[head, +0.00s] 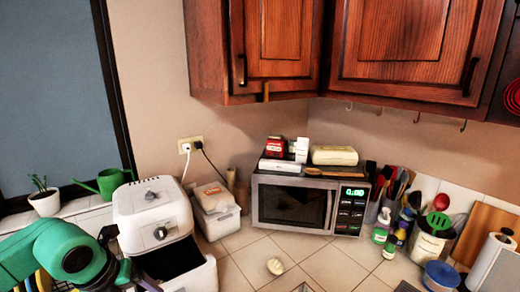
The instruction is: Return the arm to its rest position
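My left arm comes in from the lower left, green with dark parts. Its dark end, where the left gripper (122,268) is, sits low in the picture beside the white air fryer (150,212). The fingers are hard to make out, and I cannot tell whether they are open or shut or hold anything. My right arm and gripper are not in view.
The air fryer's drawer (205,276) is pulled out, close to the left arm. A microwave (290,204) stands at the back with boxes on top. Utensils and bottles crowd the right. Wooden cabinets (415,50) hang above.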

